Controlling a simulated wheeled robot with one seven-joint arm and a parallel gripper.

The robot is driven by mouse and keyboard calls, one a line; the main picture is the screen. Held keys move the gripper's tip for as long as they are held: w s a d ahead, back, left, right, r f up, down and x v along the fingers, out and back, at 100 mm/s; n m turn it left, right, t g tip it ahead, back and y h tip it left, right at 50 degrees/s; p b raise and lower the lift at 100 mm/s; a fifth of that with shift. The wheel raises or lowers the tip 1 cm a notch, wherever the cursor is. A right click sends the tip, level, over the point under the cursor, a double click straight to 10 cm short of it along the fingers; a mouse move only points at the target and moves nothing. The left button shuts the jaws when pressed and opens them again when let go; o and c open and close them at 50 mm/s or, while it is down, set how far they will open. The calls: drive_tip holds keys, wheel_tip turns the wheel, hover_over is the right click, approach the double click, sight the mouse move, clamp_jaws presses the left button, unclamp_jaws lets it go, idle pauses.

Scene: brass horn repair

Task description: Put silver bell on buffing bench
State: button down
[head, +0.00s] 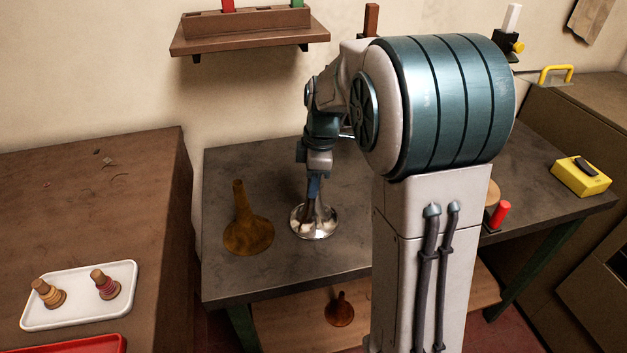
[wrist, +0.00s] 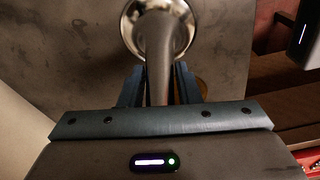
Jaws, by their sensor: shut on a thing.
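The silver bell (head: 314,222) is a shiny flared cone, mouth down and upright, at the grey-topped bench (head: 265,277). I cannot tell whether its rim touches the top or hangs just above it. My gripper (head: 314,185) points down and is shut on the bell's narrow stem. In the wrist view the stem of the silver bell (wrist: 158,60) runs between the two blue fingers of my gripper (wrist: 158,88), with the bright flared rim beyond. No label shows which surface is the buffing bench.
A brown brass bell (head: 246,232) stands close left of the silver one. Another brass bell (head: 339,310) sits on the lower shelf. A brown table (head: 95,225) at left carries a white tray (head: 78,318). A yellow box (head: 581,178) is on the bench's right end. Bare bench lies in front.

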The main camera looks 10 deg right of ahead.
drive_tip(key=shift+f, duration=0.2)
drive_tip(key=c, duration=1.1)
unclamp_jaws()
drive_tip(key=shift+o, duration=0.2)
drive_tip(key=shift+r, duration=0.1)
drive_tip(key=r, duration=0.3)
drive_tip(key=d+r, duration=0.1)
drive_tip(key=r, duration=0.7)
drive_tip(key=shift+s+d, duration=0.1)
drive_tip(key=shift+d, duration=0.1)
drive_tip(key=s+f+m+t, duration=0.1)
drive_tip(key=s+f+m, duration=0.2)
drive_tip(key=s+m, duration=0.4)
drive_tip(key=s+f+m+t+h, duration=0.1)
drive_tip(key=s+f+m, duration=0.3)
drive_tip(key=s+m, duration=0.4)
drive_tip(key=s, duration=0.6)
drive_tip(key=shift+a+f+m+t, duration=0.2)
drive_tip(key=shift+a+m+t, duration=0.1)
drive_tip(key=shift+a+t, duration=0.1)
